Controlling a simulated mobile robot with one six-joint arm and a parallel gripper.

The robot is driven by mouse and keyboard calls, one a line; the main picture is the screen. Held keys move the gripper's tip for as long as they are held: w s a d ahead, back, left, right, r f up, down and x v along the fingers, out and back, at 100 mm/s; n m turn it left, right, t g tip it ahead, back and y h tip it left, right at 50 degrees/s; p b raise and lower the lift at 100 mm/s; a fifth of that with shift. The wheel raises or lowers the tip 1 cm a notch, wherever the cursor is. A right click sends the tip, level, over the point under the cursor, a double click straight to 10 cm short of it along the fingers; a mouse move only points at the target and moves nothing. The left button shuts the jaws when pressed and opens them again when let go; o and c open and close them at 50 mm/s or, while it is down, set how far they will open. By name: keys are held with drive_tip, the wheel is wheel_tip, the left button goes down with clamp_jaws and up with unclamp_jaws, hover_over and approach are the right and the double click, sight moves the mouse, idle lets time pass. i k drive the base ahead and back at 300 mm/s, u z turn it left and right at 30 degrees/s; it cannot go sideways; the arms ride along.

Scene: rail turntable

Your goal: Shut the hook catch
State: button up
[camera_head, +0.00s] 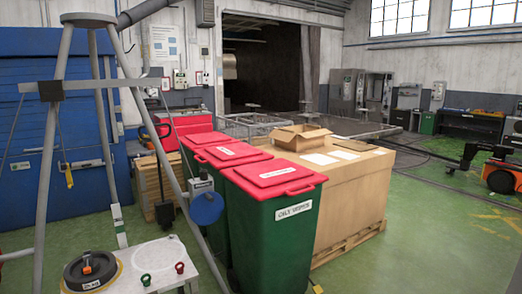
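I cannot make out a hook catch for certain in the head view. A white-topped stand (207,268) at the bottom left bears a black round disc (92,272) with an orange part on top, a green knob (146,280) and a red knob (180,267). A blue disc (206,208) is beside the leg of a grey tripod frame (50,160). The parts here are too small to tell whether any is a catch or how it stands. My gripper is not in view.
Green bins with red lids (275,215) stand mid-floor beside a large carton (350,200) on a pallet (350,243), with an open box (300,137) on top. Blue shutters (40,130) are at the left. An orange and black machine (500,177) is at the right. Green floor (430,240) is clear at the lower right.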

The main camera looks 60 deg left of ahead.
sight(64, 166)
drive_tip(key=u, duration=2.45)
drive_tip(key=i, duration=1.1)
drive_tip(key=u, duration=1.75)
drive_tip(key=i, duration=2.2)
drive_tip(key=z, duration=0.2)
